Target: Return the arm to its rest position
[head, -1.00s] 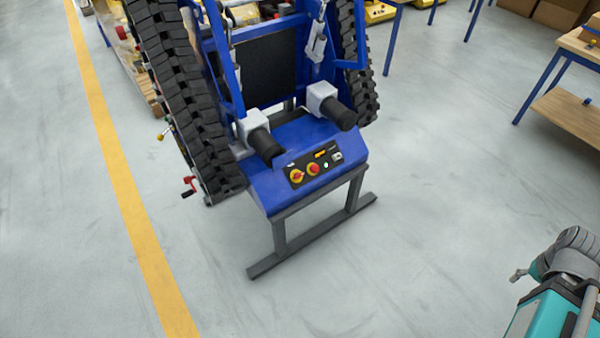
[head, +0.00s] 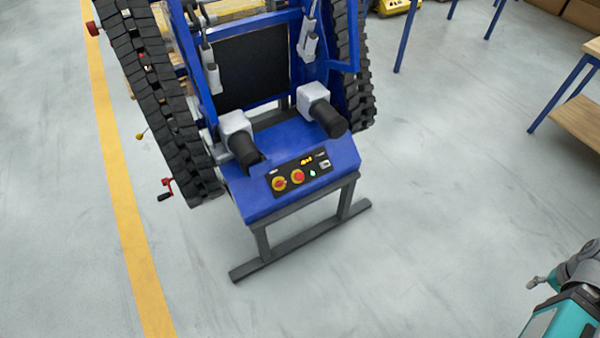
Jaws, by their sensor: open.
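Part of my arm (head: 580,268) shows at the lower right edge of the head view, as grey links beside a teal body part of mine. It is cut off by the picture edge. I cannot make out my gripper or its fingers in this view. The blue tracked carrier (head: 290,150) stands upright on a grey steel stand, left of my arm and well apart from it. Nothing touches the visible part of my arm.
The carrier's control panel (head: 300,175) has red and yellow knobs. A red-handled crank (head: 167,188) sticks out at its left. A yellow floor line (head: 125,215) runs along the left. A wooden-topped bench (head: 580,120) stands at the right. The floor between carrier and arm is clear.

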